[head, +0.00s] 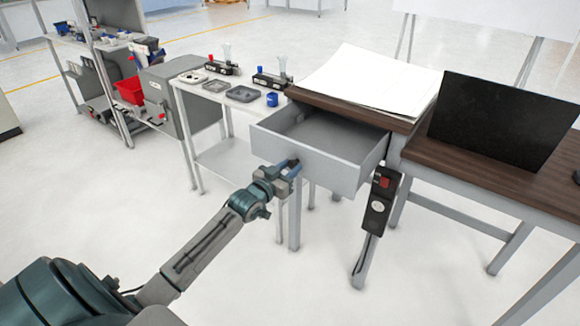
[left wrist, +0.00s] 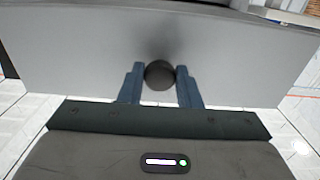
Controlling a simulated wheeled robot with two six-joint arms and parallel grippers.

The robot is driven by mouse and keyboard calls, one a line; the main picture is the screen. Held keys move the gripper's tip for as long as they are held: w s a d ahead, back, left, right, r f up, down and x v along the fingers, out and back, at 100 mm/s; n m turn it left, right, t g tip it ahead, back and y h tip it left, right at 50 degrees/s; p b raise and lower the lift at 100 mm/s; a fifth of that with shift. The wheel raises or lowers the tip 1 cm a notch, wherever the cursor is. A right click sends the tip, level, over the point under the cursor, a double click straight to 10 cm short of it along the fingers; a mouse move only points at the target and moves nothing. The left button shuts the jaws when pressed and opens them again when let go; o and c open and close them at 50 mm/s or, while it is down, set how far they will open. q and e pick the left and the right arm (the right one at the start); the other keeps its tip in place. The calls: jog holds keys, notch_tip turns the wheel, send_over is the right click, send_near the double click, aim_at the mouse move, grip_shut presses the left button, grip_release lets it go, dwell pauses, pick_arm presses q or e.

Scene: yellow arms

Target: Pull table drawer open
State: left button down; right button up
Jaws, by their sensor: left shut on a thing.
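The grey table drawer (head: 318,164) is pulled out from under the brown table top (head: 398,121), and its empty inside shows in the head view. Its front panel (left wrist: 70,52) fills much of the left wrist view. A round dark knob (left wrist: 159,74) sits on that panel. My left gripper (head: 286,168) is at the drawer front, and its blue fingers (left wrist: 160,86) stand on both sides of the knob, shut on it. In the head view the fingers mostly hide the knob. My right gripper is not in view.
A black control box (head: 380,200) hangs on the table leg to the right of the drawer. A white side table (head: 222,98) with small trays and a blue cup stands behind left. A dark monitor (head: 497,118) stands on the table. The floor in front is clear.

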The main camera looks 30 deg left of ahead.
pick_arm(q)
jog(key=c, duration=1.1)
grip_release()
jog(key=shift+o, duration=0.2)
jog(key=shift+s, duration=0.1)
jog(key=shift+s, duration=0.25)
jog(key=s+b, duration=0.1)
jog(key=s, duration=0.9)
jog(key=shift+a, duration=0.2)
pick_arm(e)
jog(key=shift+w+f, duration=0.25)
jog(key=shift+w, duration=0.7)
